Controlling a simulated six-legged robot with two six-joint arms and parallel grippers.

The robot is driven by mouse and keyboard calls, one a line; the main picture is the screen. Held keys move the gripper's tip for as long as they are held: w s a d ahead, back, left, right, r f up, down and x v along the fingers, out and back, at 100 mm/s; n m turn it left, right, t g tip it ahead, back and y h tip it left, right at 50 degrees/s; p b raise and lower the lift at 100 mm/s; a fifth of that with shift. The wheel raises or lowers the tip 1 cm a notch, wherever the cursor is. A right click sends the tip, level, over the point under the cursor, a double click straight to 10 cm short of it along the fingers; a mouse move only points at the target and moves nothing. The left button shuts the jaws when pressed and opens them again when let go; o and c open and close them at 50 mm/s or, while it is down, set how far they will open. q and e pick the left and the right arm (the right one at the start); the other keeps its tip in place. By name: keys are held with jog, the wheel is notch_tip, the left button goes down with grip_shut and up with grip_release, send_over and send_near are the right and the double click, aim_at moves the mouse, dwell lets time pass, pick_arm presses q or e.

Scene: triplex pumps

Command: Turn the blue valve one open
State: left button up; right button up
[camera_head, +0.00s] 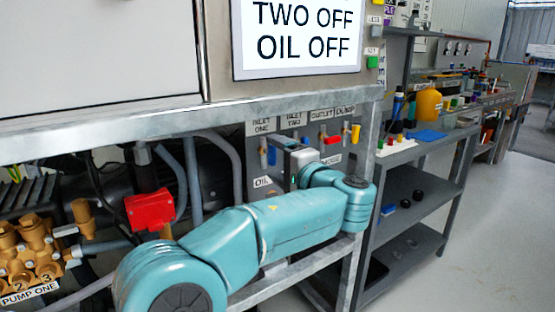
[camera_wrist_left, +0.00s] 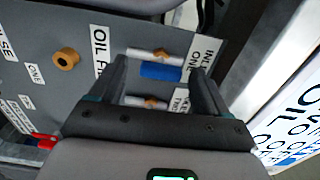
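The blue valve handle (camera_head: 272,156) hangs on the grey valve panel below the INLET ONE label (camera_head: 262,126). In the left wrist view the blue handle (camera_wrist_left: 160,71) lies alongside a white pipe with a brass fitting (camera_wrist_left: 157,53), next to its INLET ONE label (camera_wrist_left: 203,62). My left gripper (camera_head: 284,147) is in front of the panel at this valve. In the wrist view its two dark fingers (camera_wrist_left: 160,72) are apart, one on each side of the handle, with a visible gap at each end. My right gripper is not in view.
A second white pipe (camera_wrist_left: 150,102) sits just beside the first one. Red (camera_head: 332,140) and yellow (camera_head: 356,133) valve handles are to the right. A metal frame beam (camera_head: 200,120) runs above the panel. A shelf cart (camera_head: 412,185) stands at the right.

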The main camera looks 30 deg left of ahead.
pick_arm(q)
jog(key=p+v, duration=0.3)
jog(key=v, duration=1.3)
jog(key=shift+d, duration=0.2)
